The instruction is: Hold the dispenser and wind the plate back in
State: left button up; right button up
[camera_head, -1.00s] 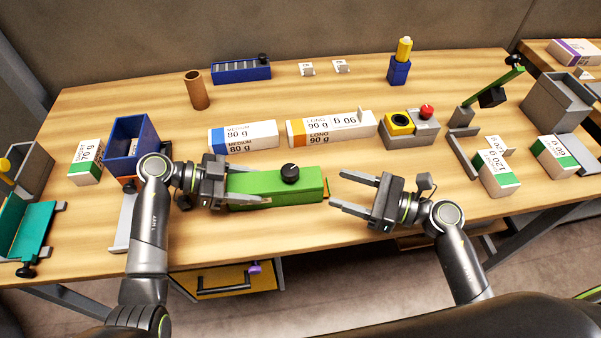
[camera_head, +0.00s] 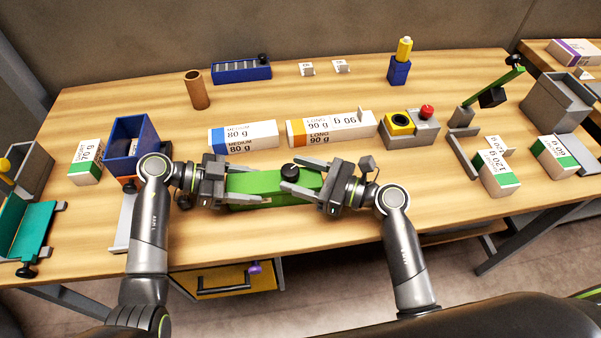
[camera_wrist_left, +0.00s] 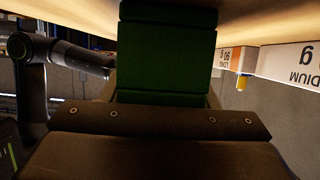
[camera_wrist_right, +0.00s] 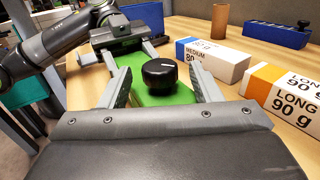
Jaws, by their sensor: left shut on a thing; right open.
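The green dispenser (camera_head: 255,184) lies lengthwise on the table in front of me. Its black knob (camera_head: 290,170) stands on top toward the right end; it also shows in the right wrist view (camera_wrist_right: 159,74). My left gripper (camera_head: 228,182) is shut on the left end of the dispenser, whose green body fills the middle of the left wrist view (camera_wrist_left: 168,50). My right gripper (camera_head: 288,178) is open, its fingers reaching over the right end on either side of the knob, apart from it. The plate cannot be made out; the dispenser's right end is hidden by my right gripper.
Behind the dispenser lie a blue-banded 80 g ream (camera_head: 243,136) and an orange-banded 90 g ream (camera_head: 330,129). A grey box with a yellow part and red button (camera_head: 410,130) stands right of them. A blue bin (camera_head: 133,148) is at left. The table front right is clear.

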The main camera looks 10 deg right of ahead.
jog(key=c, duration=1)
jog(key=shift+g, duration=0.3)
jog(key=n+g+y, duration=0.1)
jog(key=n+g, duration=0.1)
jog(key=g, duration=0.2)
jog(key=w+n+g+y, duration=0.1)
jog(key=n+g, duration=0.2)
jog(key=shift+w+d+n+g, duration=0.15)
jog(key=shift+n+g, duration=0.15)
jog(key=shift+g, duration=0.1)
jog(key=n+g, duration=0.1)
jog(key=g, duration=0.1)
jog(key=n+g, duration=0.2)
jog(key=g, duration=0.1)
jog(key=w+n+g+h, duration=0.1)
jog(key=n+g, duration=0.1)
jog(key=g, duration=0.1)
jog(key=shift+f, duration=0.1)
jog(key=o, duration=1)
jog(key=shift+n, duration=0.3)
